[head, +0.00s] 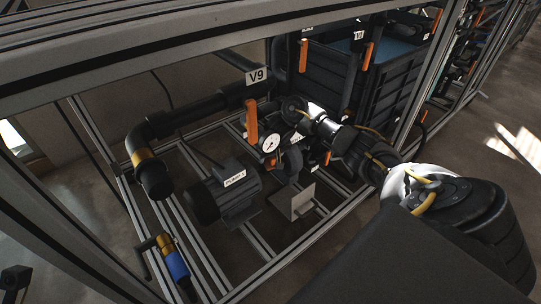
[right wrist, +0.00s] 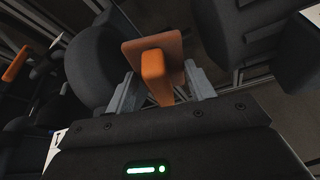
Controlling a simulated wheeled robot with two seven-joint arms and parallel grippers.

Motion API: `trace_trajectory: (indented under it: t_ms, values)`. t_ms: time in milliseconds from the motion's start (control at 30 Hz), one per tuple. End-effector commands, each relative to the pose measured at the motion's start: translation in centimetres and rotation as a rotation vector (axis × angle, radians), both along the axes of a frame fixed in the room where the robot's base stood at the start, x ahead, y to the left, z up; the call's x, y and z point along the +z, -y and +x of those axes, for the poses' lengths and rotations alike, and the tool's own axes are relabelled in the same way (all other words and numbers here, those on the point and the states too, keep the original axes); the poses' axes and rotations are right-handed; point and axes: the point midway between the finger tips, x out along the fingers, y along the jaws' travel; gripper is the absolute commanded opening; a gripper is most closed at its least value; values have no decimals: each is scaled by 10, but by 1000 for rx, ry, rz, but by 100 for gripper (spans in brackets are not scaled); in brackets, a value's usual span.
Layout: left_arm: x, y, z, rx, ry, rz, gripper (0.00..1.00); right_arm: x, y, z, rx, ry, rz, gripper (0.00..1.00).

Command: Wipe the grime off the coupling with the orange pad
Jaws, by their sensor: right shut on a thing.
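My right gripper (right wrist: 158,82) is shut on the handle of the orange pad (right wrist: 170,45) in the right wrist view. The pad's square plate stands out beyond the fingertips. A large dark rounded body (right wrist: 92,65) lies just left of the pad; I cannot tell whether they touch, or whether it is the coupling. In the head view my right arm reaches in from the lower right, its end among dark pump parts beside a gauge (head: 270,143). I cannot make out the pad, the coupling or any grime there. My left gripper is not in view.
A labelled pump motor (head: 228,192) sits on frame rails left of the gauge. A thick black pipe (head: 190,113) with a V9 tag runs above it. An orange valve lever (head: 251,125) stands close to my arm's end. A dark ribbed tank (head: 385,95) is behind.

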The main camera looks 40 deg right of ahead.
Motion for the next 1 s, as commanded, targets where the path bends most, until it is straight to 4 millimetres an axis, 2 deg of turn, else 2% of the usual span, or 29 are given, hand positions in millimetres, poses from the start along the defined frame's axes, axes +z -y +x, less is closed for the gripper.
trace_trajectory:
  t_ms: [1000]
  values:
    - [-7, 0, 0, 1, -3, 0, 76, -20, 0, 0, 0, 0, 0, 31]
